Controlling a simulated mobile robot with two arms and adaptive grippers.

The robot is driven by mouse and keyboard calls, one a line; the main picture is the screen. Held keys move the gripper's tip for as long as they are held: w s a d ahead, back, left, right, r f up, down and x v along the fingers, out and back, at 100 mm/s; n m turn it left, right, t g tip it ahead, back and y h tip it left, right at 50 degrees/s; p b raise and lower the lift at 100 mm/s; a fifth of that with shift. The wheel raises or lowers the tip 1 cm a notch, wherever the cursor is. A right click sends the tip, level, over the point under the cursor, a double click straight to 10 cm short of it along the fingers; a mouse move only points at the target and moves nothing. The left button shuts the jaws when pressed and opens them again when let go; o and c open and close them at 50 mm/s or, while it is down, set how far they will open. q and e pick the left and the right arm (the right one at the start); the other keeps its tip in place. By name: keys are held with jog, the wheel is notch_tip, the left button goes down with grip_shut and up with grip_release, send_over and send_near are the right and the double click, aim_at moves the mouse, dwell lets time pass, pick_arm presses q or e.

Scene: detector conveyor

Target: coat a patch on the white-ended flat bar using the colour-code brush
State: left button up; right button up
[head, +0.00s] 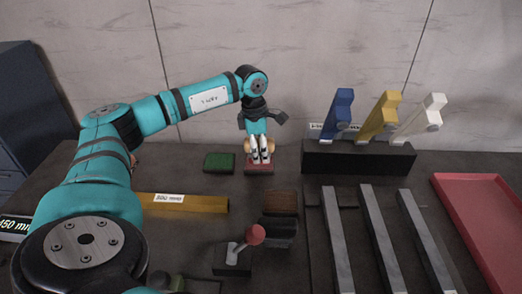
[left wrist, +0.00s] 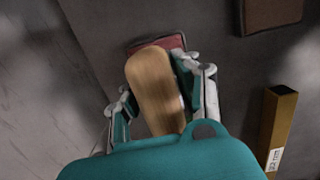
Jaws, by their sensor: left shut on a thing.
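My left gripper (head: 260,153) is shut on a tan wooden-handled thing that looks like the brush (head: 270,145). The brush handle (left wrist: 153,85) lies between the fingers (left wrist: 160,100) in the left wrist view. It is over a red pad (head: 259,170), which also shows past the handle (left wrist: 172,42). The bristles are hidden, so I cannot tell whether they touch the pad. Three grey flat bars (head: 338,240) (head: 380,235) (head: 424,240) lie side by side at the right; no white end is clear on them. My right gripper is not in view.
A green pad (head: 219,162) is left of the red one. A black block (head: 357,158) bears upright blue, yellow and white pieces (head: 419,119). A yellow bar (head: 185,203), brown block (head: 280,203), red-knobbed lever (head: 255,235) and red tray (head: 482,215) lie around.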

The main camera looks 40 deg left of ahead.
pick_arm(q)
jog(key=shift+r+p, duration=2.75)
jog(key=shift+r, duration=0.8)
jog(key=shift+f, duration=0.1)
